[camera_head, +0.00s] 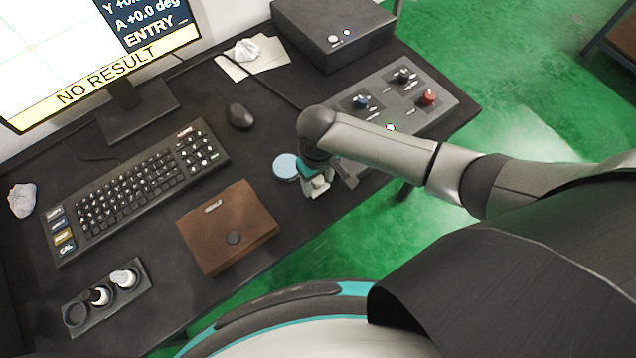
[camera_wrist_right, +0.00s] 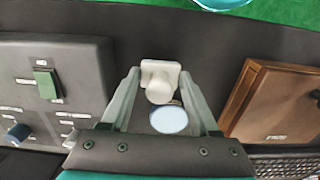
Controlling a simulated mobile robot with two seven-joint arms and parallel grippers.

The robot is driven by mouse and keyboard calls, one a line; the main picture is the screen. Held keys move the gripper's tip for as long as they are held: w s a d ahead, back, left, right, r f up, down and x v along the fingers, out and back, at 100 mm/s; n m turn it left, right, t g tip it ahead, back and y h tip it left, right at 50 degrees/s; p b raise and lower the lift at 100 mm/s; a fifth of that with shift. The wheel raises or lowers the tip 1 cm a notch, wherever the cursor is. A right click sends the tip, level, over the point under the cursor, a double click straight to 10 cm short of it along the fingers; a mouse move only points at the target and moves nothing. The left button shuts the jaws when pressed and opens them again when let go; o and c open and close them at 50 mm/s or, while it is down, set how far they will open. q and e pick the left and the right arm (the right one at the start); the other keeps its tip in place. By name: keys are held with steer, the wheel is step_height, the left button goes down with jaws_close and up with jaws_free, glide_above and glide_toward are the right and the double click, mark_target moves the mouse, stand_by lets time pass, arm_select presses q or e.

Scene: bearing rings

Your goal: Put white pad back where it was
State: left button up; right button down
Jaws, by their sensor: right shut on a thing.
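My right gripper (camera_head: 313,174) is over the desk, between the brown case and the grey control panel. In the right wrist view its two fingers (camera_wrist_right: 160,88) are shut on a small white piece with a square base and a round knob, which I take as the white pad (camera_wrist_right: 160,72). In the head view the white pad (camera_head: 319,188) shows only in part below the gripper. A pale blue disc (camera_head: 286,167) lies on the desk just left of the gripper; it also shows between the fingers in the wrist view (camera_wrist_right: 169,121). My left gripper is not in view.
The brown case (camera_head: 212,251) lies left of the gripper, the control panel (camera_head: 436,109) right. A holder (camera_head: 74,295) with round wells stands front left. Keyboard (camera_head: 133,196), mouse (camera_head: 239,115), monitor (camera_head: 140,112) and black box (camera_head: 330,45) lie farther back. The desk's front edge is close.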

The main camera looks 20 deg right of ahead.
mark_target(318, 179)
steer(key=shift+f, duration=0.6)
steer(key=shift+f, duration=0.2)
steer(key=shift+c, duration=0.7)
jaws_free()
steer(key=shift+r, duration=0.2)
step_height(318, 179, up, 12)
steer(key=p, duration=0.3)
steer(key=shift+p, duration=0.4)
